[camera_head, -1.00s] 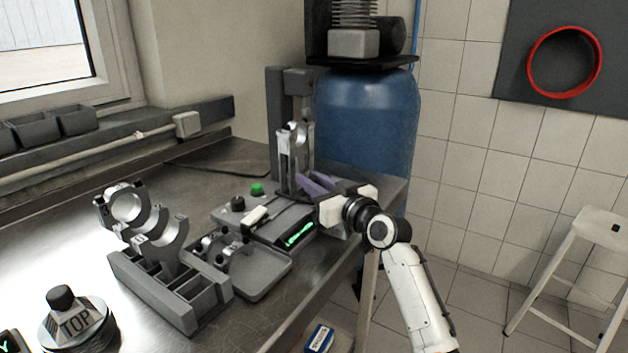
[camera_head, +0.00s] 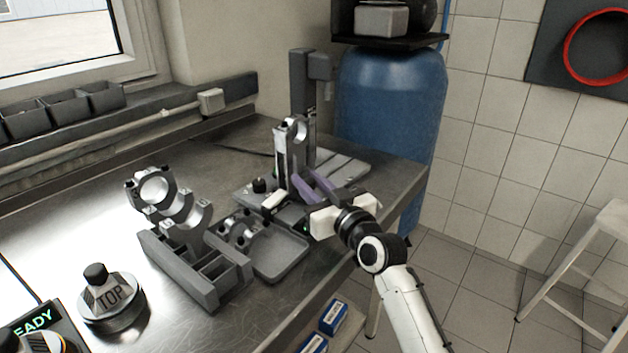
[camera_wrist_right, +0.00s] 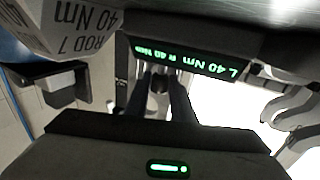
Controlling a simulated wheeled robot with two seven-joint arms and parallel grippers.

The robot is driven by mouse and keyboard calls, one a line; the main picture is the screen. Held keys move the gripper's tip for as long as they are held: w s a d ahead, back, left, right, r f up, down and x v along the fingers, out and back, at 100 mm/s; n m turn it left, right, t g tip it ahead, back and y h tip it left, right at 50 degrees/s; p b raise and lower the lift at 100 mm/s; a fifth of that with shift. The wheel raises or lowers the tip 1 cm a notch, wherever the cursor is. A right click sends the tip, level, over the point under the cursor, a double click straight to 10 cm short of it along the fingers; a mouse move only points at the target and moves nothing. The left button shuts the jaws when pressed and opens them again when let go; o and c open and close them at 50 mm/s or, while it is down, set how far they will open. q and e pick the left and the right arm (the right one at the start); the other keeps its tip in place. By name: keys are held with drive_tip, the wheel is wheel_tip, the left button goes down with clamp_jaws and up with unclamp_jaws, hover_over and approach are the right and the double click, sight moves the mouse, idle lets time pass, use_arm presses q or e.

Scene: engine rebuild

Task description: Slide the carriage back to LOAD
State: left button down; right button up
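The carriage (camera_head: 281,160) is an upright grey holder bearing a metal connecting rod (camera_head: 299,131). It stands near the front-left end of its slide base, with bare rails (camera_head: 345,168) behind it and the grey column (camera_head: 300,80) beyond. My right gripper (camera_head: 308,186) reaches in from the right with its purple fingers low beside the carriage. In the right wrist view the fingers (camera_wrist_right: 162,88) lie on both sides of a dark round knob and look closed on it. LOAD lettering cannot be read. My left gripper is out of view.
A grey tray (camera_head: 283,262), a caddy (camera_head: 180,266) with metal caps and a TOP-marked piece (camera_head: 112,300) stand to the left. A lit display (camera_wrist_right: 190,60) reads 40 Nm in the right wrist view. A blue drum (camera_head: 390,110) stands behind the bench.

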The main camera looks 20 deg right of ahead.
drive_tip(key=o, duration=0.3)
drive_tip(key=shift+s+a+f, duration=0.15)
drive_tip(key=shift+a, duration=0.1)
drive_tip(key=shift+o, duration=0.3)
drive_tip(key=shift+d, duration=0.15)
drive_tip(key=s, duration=0.3)
drive_tip(key=s+d, duration=0.1)
drive_tip(key=s, duration=0.6)
drive_tip(key=shift+s+d, duration=0.1)
drive_tip(key=shift+d, duration=0.15)
